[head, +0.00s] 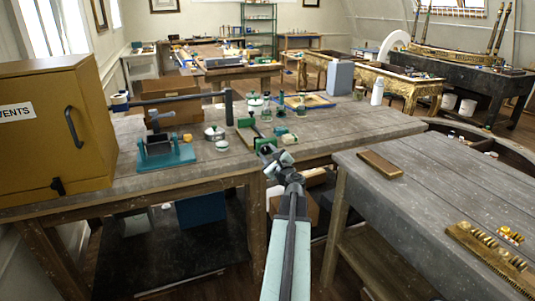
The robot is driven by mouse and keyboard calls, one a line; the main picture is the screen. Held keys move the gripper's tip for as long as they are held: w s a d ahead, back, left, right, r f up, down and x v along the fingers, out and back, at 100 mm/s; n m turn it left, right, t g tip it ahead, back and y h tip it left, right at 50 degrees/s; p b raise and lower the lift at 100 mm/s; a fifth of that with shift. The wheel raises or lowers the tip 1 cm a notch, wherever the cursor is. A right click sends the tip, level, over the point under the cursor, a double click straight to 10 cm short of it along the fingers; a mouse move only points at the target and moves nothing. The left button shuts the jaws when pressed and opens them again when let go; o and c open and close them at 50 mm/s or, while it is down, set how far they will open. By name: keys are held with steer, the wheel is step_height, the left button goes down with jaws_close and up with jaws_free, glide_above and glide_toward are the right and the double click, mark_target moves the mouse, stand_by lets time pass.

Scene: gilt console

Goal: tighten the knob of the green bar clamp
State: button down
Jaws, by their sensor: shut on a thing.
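The green bar clamp (247,123) lies on the grey wooden workbench (205,173) near its front edge, with its near end close to my gripper. My gripper (267,151) reaches up from the bottom of the head view to the bench's front edge. Its jaws are shut at the near end of the clamp, on what seems to be the knob. The knob itself is hidden by the jaws and too small to make out.
Left of the clamp are a teal vise (163,153), a lidded pot (215,133) and a yellow cabinet (55,125). Jars and small green items crowd behind and beside it. A second table (440,190) stands close at right, bearing a brown block (380,164).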

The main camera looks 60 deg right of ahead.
steer(key=m, duration=0.7)
steer(key=shift+f, duration=0.1)
steer(key=m, duration=0.4)
steer(key=shift+a+m, duration=0.1)
steer(key=shift+m, duration=0.2)
steer(key=shift+w+m, duration=0.1)
steer(key=shift+m, duration=1.6)
steer(key=c, duration=0.9)
jaws_free()
steer(key=v, duration=0.8)
